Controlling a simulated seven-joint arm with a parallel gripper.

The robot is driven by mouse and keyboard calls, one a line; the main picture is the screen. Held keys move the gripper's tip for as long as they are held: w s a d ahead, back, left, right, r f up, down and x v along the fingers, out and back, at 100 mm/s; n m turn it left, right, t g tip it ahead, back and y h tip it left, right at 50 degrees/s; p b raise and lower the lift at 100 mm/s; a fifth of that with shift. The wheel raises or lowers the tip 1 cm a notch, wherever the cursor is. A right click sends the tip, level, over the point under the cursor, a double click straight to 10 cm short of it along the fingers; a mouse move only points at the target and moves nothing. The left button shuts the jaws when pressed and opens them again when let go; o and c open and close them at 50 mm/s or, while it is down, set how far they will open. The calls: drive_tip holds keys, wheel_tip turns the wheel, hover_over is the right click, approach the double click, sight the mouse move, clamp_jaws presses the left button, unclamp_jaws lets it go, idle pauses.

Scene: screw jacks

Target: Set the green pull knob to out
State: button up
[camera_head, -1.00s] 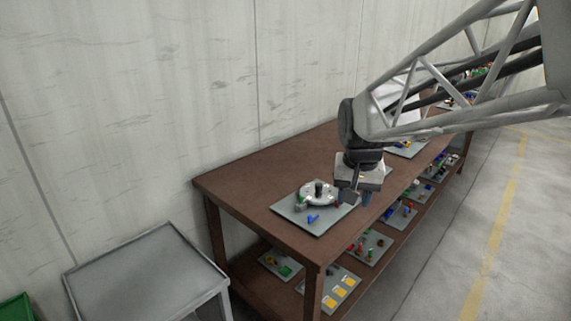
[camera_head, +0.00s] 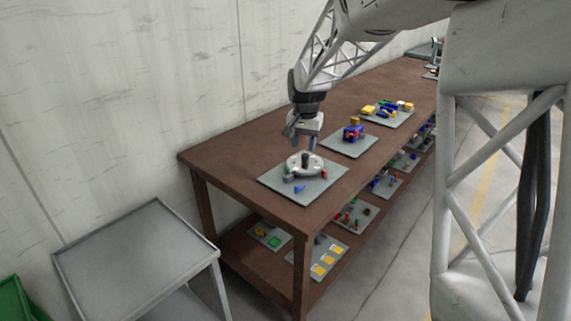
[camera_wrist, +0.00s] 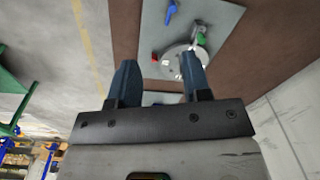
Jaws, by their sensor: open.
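The green pull knob (camera_wrist: 202,40) shows in the wrist view as a small green part beside a grey block at the edge of a round white disc (camera_wrist: 180,62). Its in or out position is too small to tell. In the head view the disc (camera_head: 304,168) lies on a grey plate (camera_head: 331,182) at the near end of the brown table. My gripper (camera_head: 303,141) is above the back of this plate, pointing down. In the wrist view its two blue-grey fingers (camera_wrist: 158,66) are apart with nothing between them. The right finger overlaps part of the disc; the knob appears beyond that fingertip.
A blue lever (camera_head: 299,188) and a red part (camera_head: 324,174) sit on the same plate. A dark post (camera_head: 305,158) rises from the disc. A grey side table (camera_head: 140,250) stands at left.

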drive_tip(key=m, duration=0.1)
hover_over(288, 167)
drive_tip(key=shift+g, duration=0.3)
wheel_tip(288, 167, down, 10)
drive_tip(key=shift+a, duration=0.1)
drive_tip(key=shift+f, duration=3.85)
clamp_jaws()
